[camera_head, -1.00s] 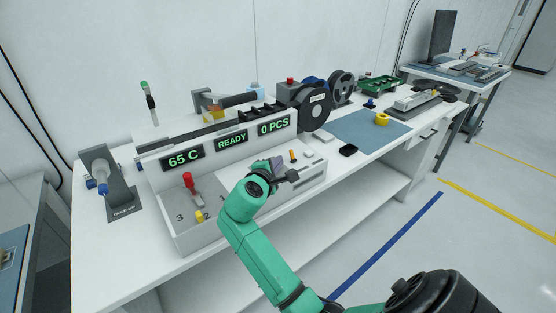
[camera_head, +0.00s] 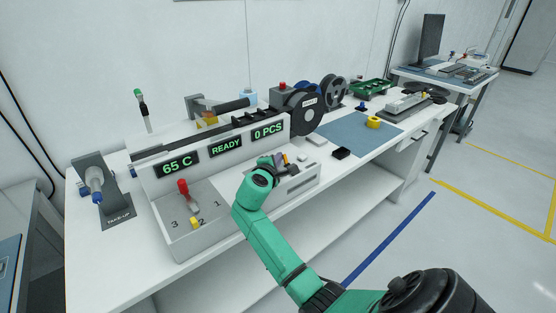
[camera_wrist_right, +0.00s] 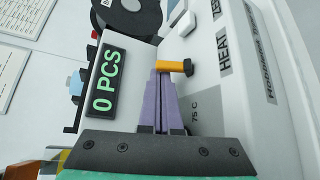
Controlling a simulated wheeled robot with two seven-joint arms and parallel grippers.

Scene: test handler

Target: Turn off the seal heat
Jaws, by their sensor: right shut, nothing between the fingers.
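The white machine (camera_head: 160,215) on the bench has a front panel with green displays reading 65 C, READY and 0 PCS. An orange lever (camera_wrist_right: 175,66) with a dark base sticks out near the "HEAT" label (camera_wrist_right: 224,48) and a "75 C" mark in the right wrist view. It is small in the head view (camera_head: 285,157). My right gripper (camera_wrist_right: 163,74) has purple fingers that are shut and empty. Their tips are right beside the orange lever; I cannot tell whether they touch it. My left gripper is not in view.
A red-handled lever (camera_head: 184,188) and a yellow knob (camera_head: 195,223) are at the panel's left, near numbers 2 and 3. A black reel (camera_head: 304,112) stands behind. A blue mat (camera_head: 350,132) with a yellow ring (camera_head: 373,122) lies to the right.

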